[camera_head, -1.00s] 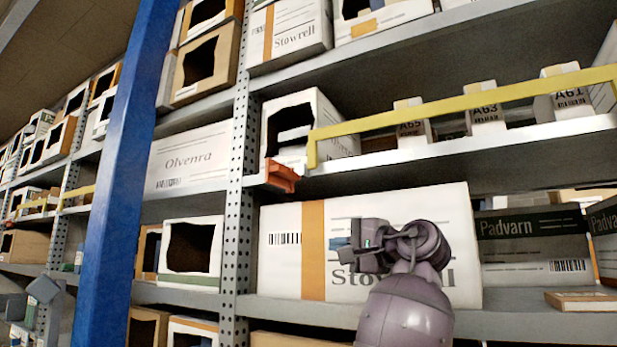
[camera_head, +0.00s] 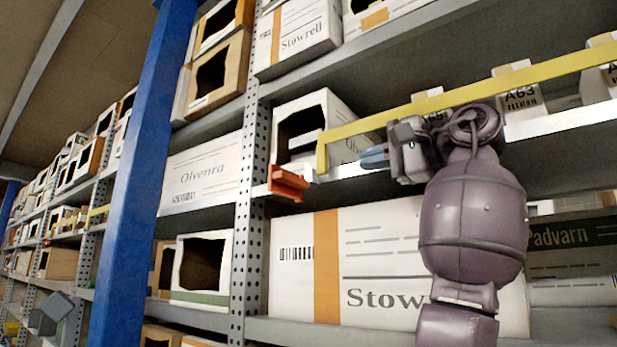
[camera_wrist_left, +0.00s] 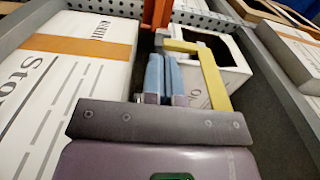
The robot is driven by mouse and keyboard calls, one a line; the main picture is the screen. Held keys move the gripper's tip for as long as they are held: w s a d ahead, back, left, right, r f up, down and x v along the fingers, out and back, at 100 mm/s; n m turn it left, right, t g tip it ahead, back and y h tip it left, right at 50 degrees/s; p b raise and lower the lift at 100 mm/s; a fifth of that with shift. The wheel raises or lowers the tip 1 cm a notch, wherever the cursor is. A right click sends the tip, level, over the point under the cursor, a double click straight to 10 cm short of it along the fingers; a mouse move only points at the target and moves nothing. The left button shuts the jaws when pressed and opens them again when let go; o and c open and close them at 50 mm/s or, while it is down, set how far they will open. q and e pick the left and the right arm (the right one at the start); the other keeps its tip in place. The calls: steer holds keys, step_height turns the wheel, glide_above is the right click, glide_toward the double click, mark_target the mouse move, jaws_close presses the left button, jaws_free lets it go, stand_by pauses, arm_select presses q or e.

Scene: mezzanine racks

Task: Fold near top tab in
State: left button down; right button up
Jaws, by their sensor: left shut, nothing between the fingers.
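A yellow bar (camera_head: 470,93) runs along the front of the upper shelf, and its left end bends down. An orange bracket (camera_head: 288,183) sits on the shelf edge by the perforated post. Behind the bar end stands a white box with a dark open front (camera_head: 305,122). I cannot tell which part is the near top tab. My left gripper (camera_head: 372,157) is shut and empty, its blue fingers pointing left just right of the bar's bent end. In the wrist view the fingers (camera_wrist_left: 164,60) lie together beside the yellow bar (camera_wrist_left: 212,80), with the orange bracket (camera_wrist_left: 155,14) beyond. My right gripper is not in view.
A large white Stowrell box (camera_head: 385,285) fills the shelf below my left gripper. A blue upright (camera_head: 150,140) and a perforated grey post (camera_head: 250,190) stand at left. A small A63 box (camera_head: 520,98) is behind the bar.

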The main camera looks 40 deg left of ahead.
mark_target(295, 179)
arm_select(q)
steer(key=a, duration=0.4)
steer(key=s+a+p, duration=0.1)
steer(key=a, duration=0.8)
steer(key=shift+s+p, duration=0.15)
steer(key=shift+p, duration=0.25)
steer(key=shift+a, duration=0.5)
steer(key=shift+s, duration=0.1)
